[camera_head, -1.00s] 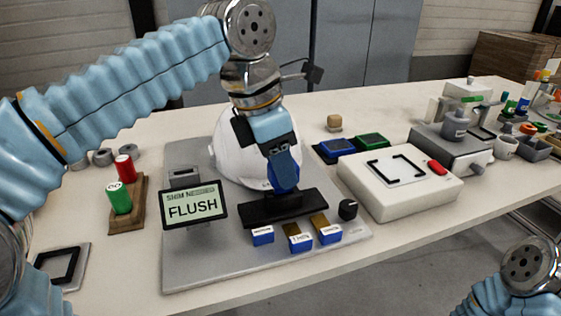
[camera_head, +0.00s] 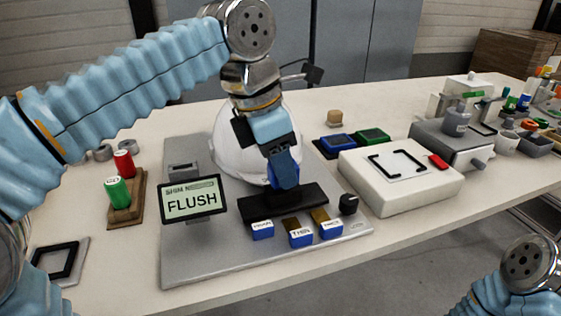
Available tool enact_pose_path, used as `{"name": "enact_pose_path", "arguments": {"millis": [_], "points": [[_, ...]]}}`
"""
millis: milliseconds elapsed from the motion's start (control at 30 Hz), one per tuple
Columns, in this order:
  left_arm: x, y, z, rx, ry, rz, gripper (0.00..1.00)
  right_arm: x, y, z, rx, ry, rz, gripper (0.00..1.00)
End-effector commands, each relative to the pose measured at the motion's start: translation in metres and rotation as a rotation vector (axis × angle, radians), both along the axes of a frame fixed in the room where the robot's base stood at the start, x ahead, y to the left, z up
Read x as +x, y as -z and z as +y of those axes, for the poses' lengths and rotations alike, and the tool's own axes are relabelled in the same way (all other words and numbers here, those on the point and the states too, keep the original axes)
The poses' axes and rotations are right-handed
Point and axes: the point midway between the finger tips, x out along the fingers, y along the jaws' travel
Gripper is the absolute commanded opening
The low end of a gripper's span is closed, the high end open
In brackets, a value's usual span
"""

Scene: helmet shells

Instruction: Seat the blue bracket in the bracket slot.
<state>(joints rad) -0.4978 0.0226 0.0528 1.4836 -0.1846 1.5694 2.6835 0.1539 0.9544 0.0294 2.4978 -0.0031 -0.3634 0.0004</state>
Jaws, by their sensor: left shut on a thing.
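My left gripper (camera_head: 283,160) points down in front of the white helmet shell (camera_head: 228,152). It is shut on the blue bracket (camera_head: 286,176), a small dark-blue piece just under the fingers. The bracket is close above a black base (camera_head: 300,203) at the front of the shell. The fingers hide much of the bracket, and I cannot make out the bracket slot or whether the bracket is in it. My right arm shows only at the bottom right corner; its gripper is out of view.
A display (camera_head: 193,200) reading FLUSH stands left on the grey plate (camera_head: 190,264). Several blue-fronted blocks (camera_head: 263,231) and a black knob (camera_head: 348,204) sit along its front. A white box (camera_head: 400,187) stands to the right. Red and green cylinders (camera_head: 118,190) stand left.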

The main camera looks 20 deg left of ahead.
Motion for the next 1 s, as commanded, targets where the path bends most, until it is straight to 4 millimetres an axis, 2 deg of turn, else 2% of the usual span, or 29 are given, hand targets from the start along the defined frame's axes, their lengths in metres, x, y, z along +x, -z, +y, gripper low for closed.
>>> {"name": "enact_pose_path", "arguments": {"millis": [1000], "points": [[0.000,0.013,0.000,0.001,0.000,0.001,0.16,0.000,0.008,0.000,0.000,0.000,0.000,0.00]]}}
